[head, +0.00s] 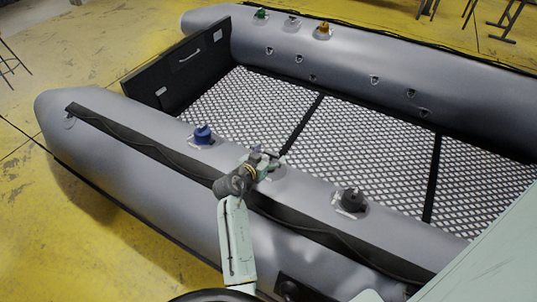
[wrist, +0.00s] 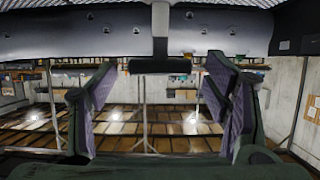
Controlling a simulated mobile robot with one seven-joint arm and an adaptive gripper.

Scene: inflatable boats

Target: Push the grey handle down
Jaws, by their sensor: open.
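A grey upright post with a dark crossbar, which looks like the grey handle (wrist: 160,25), stands between the fingers in the wrist view, whose picture is upside down. In the head view a small grey part (head: 256,153) shows beside my gripper on the near tube; the gripper hides much of it. My gripper (head: 264,166) is above the middle of the near tube. In the wrist view my gripper (wrist: 160,82) is open, its purple-padded fingers spread to either side of the post with nothing held. Whether any part touches the handle cannot be told.
The near grey tube carries a blue knob (head: 203,134) to the left and a black knob (head: 352,200) to the right. The far tube bears a green knob (head: 261,13), a pale grey one (head: 292,20) and an orange one (head: 324,30). The mesh floor (head: 245,95) is clear.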

